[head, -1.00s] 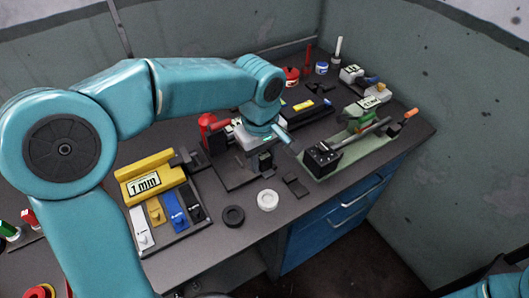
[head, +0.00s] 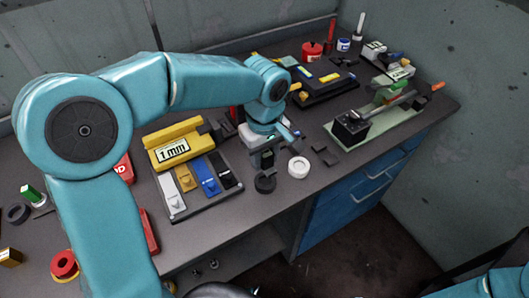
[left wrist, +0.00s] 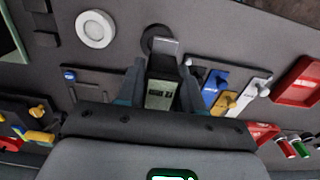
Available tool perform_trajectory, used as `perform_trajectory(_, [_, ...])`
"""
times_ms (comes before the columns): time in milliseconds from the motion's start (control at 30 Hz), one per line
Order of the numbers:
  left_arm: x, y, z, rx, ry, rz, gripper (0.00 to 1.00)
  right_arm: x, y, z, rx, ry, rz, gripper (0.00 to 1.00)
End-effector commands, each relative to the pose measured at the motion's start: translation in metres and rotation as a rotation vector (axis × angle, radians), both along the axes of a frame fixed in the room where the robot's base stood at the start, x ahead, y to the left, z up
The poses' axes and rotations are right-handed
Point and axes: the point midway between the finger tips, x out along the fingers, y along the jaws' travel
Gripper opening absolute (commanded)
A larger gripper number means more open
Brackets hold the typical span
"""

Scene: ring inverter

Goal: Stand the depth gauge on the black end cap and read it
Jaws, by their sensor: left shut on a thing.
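The black end cap (head: 265,184) lies on the bench near its front edge, left of the white end cap (head: 298,167). My left gripper (head: 264,148) is shut on the depth gauge (head: 266,158), a grey tool with a small display, and holds it just behind and above the black cap. In the left wrist view the gauge (left wrist: 160,96) sits between the two fingers, and its pale end plate covers part of the black cap (left wrist: 152,36). I cannot tell whether gauge and cap touch. The white cap (left wrist: 95,29) shows beside it. My right gripper is out of view.
A tray with white, yellow, blue and black pieces (head: 176,205) and a yellow 1 mm block (head: 172,150) stands to the left. A green-based fixture (head: 375,125) stands to the right. Small dark blocks (head: 326,156) lie right of the white cap.

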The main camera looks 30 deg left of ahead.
Motion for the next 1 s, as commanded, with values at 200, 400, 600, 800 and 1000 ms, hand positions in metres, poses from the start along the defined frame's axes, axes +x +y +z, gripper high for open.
perform_trajectory(200, [0.003, -0.001, -0.01, -0.001, -0.001, 0.001, 0.0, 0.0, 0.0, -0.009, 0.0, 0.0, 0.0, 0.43])
perform_trajectory(400, [0.003, -0.001, -0.028, -0.001, -0.001, 0.001, 0.0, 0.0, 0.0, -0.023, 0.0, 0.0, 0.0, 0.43])
perform_trajectory(600, [0.002, 0.0, -0.048, 0.0, 0.0, 0.001, 0.0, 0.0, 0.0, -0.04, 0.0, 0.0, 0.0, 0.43])
perform_trajectory(800, [0.001, 0.0, -0.056, 0.0, -0.001, 0.001, 0.0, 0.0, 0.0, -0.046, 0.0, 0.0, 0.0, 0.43])
perform_trajectory(1000, [0.0, 0.001, -0.055, 0.0, -0.001, 0.001, 0.0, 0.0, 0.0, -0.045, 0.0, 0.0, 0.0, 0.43])
